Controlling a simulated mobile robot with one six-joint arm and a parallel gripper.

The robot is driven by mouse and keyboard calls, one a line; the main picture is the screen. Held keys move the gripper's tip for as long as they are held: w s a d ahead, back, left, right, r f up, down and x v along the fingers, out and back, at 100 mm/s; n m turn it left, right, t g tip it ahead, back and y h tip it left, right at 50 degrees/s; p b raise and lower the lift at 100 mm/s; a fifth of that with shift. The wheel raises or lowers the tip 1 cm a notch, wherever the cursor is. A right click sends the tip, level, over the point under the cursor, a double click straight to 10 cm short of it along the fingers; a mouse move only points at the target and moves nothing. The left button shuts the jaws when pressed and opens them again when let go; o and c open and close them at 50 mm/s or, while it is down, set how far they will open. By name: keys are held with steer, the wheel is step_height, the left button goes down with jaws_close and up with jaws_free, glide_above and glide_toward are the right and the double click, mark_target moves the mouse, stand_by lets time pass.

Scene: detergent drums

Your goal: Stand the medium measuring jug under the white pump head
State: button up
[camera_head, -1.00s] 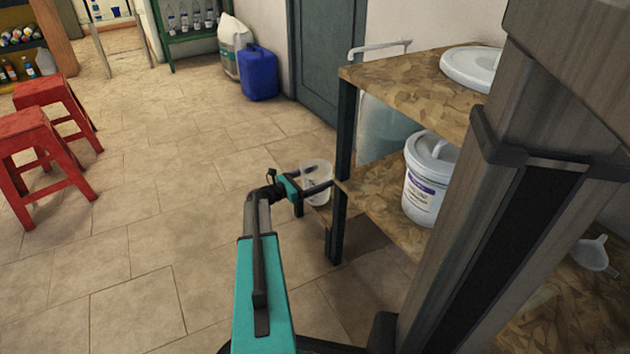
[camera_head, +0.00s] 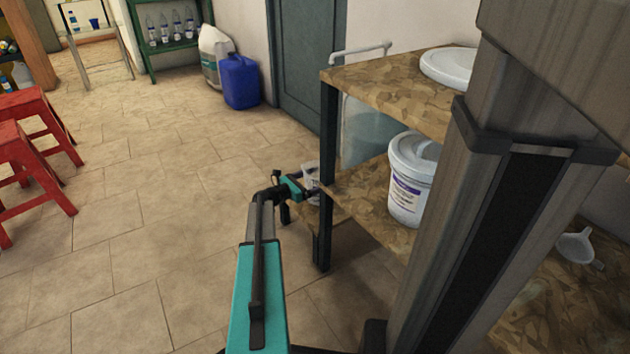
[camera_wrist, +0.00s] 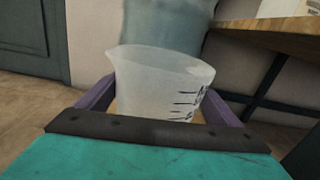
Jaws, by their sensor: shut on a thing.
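A translucent white measuring jug with black scale marks (camera_wrist: 165,85) stands upright between the purple fingers of my gripper (camera_wrist: 162,100) in the wrist view. My gripper is shut on it. In the head view my gripper (camera_head: 309,190) is beside the shelf's front left leg, and only part of the jug (camera_head: 311,170) shows behind it. A white spout-like tube (camera_head: 360,50), perhaps the pump head, sticks out at the shelf's upper left corner. A bluish translucent drum (camera_head: 370,130) stands behind the leg and also fills the background behind the jug in the wrist view (camera_wrist: 165,25).
The wooden shelf (camera_head: 350,195) with dark legs (camera_head: 325,230) is close to my gripper. Red stools (camera_head: 35,150) are at left; a blue canister (camera_head: 240,82) is by the wall. The floor between is clear.

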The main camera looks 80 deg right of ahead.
mark_target(306, 185)
steer(key=shift+p+x, duration=0.75)
steer(key=shift+x, duration=1.6)
steer(key=shift+w+p, duration=0.1)
steer(key=shift+p, duration=0.55)
steer(key=shift+f, duration=0.55)
stand_by(1.7)
steer(key=o, duration=0.8)
steer(key=shift+o, duration=0.7)
steer(key=shift+p, duration=0.3)
steer(key=p+v, duration=0.4)
steer(key=v, duration=1)
